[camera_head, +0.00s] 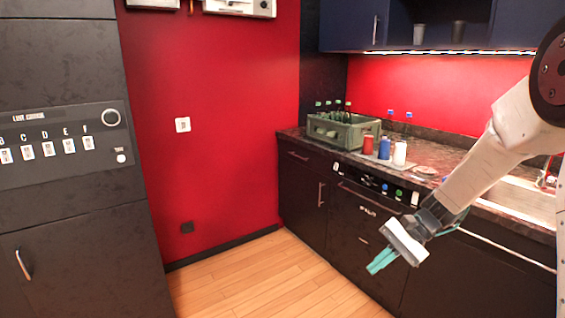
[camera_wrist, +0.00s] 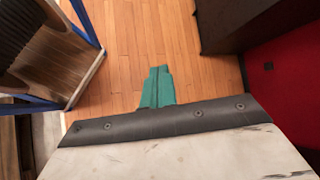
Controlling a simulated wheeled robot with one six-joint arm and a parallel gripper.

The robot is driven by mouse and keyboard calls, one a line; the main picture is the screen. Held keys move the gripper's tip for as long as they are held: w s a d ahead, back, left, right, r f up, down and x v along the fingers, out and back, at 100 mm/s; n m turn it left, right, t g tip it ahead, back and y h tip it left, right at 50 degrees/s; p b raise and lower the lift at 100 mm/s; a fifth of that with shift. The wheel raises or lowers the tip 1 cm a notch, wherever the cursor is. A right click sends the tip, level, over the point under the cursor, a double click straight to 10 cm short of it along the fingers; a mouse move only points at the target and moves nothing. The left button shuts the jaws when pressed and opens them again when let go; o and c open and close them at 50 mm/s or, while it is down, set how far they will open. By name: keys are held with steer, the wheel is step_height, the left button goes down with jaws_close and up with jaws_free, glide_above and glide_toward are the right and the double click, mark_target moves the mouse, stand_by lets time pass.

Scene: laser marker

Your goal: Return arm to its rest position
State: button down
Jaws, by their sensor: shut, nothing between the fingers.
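My arm (camera_head: 480,165) reaches in from the right side of the head view and slopes down to the left. My gripper (camera_head: 373,269) has teal fingers and hangs in the air in front of the dark lower cabinets. It points down and to the left. In the wrist view the teal fingers (camera_wrist: 158,76) are together above the wooden floor, with nothing between them.
A counter (camera_head: 450,157) bears a crate of bottles (camera_head: 343,132) and red, blue and white cups (camera_head: 399,153). A dark panel with lettered buttons (camera_head: 58,147) stands left. The wooden floor (camera_head: 260,280) is clear. The wrist view shows a blue-framed shelf (camera_wrist: 80,70).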

steer(key=s+d+r+n+t+h, duration=0.1)
steer(key=s+r+n+h, duration=0.3)
steer(key=s, duration=1)
steer(key=s+d+r+n+t+h, duration=0.2)
steer(key=s+r+n+h, duration=0.2)
steer(key=s+r, duration=0.6)
steer(key=s+h, duration=0.1)
steer(key=s, duration=0.3)
steer(key=shift+d+r+n, duration=0.4)
